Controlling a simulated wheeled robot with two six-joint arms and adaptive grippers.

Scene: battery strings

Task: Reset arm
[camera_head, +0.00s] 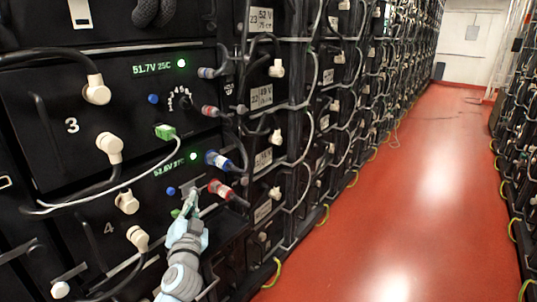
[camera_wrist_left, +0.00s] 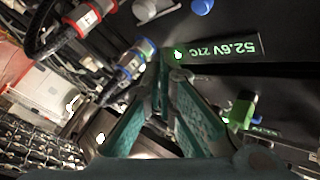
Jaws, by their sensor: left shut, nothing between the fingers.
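My left gripper (camera_head: 191,198) is in front of the lower battery unit, number 4 (camera_head: 108,228), close to its knob area. In the left wrist view the gripper (camera_wrist_left: 168,75) has its teal fingers meeting at the tips, with nothing between them. The fingertips point toward the unit's dark face, near the green light and the display reading about 52.6 V (camera_wrist_left: 225,50). Whether the tips touch the panel cannot be told. My right gripper is not in view.
Unit 3 (camera_head: 72,126) sits above, with a green plug (camera_head: 166,132) on a white cable. Blue-ringed (camera_head: 218,160) and red-ringed (camera_head: 222,188) connectors stick out beside the gripper. Cables loop along the racks. The red floor aisle (camera_head: 400,200) at right is clear.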

